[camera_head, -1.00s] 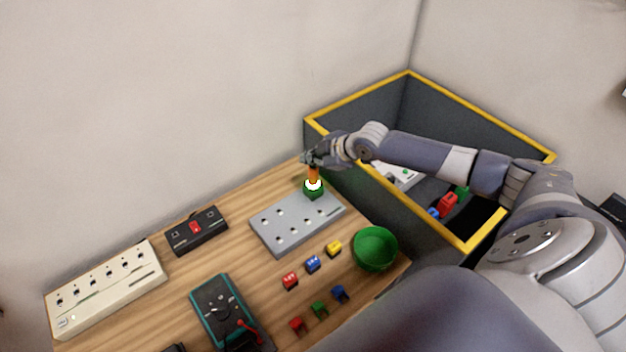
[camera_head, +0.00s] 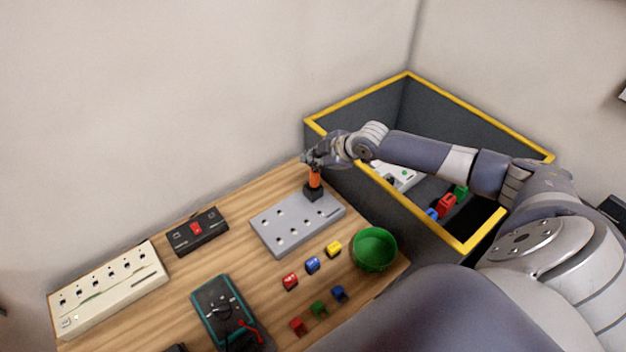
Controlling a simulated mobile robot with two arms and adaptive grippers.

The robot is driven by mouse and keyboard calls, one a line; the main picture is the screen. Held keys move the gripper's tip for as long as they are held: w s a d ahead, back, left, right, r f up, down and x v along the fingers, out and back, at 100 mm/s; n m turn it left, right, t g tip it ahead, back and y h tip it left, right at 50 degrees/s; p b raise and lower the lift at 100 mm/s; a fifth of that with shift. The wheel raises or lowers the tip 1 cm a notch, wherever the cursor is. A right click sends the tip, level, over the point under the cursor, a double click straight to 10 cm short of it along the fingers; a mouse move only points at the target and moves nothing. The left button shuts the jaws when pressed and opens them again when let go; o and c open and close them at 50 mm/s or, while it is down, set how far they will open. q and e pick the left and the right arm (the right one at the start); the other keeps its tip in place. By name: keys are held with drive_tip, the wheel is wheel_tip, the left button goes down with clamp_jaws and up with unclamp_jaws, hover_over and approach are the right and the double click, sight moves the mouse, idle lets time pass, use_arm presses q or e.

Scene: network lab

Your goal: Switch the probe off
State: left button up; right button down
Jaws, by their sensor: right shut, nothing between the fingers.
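The probe (camera_head: 314,181) stands upright near the far right end of the grey panel (camera_head: 277,239). It has an orange body and a dark base, and no light shows on it. My right gripper (camera_head: 311,163) is at the top of the probe, with its fingers shut and nothing held between them. The fingertips are small in this view, and I cannot tell whether they touch the probe. My left gripper is not in view.
A green bowl (camera_head: 375,250) and several small coloured blocks (camera_head: 313,264) lie in front of the panel. A black switch box (camera_head: 197,232), a white strip (camera_head: 110,288) and a teal meter (camera_head: 222,309) are to the left. A yellow-rimmed bin (camera_head: 484,107) stands behind, right.

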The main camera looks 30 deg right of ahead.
wheel_tip(320, 180, up, 6)
drive_tip(key=p, duration=0.5)
idle(0.5)
drive_tip(key=shift+f, duration=0.1)
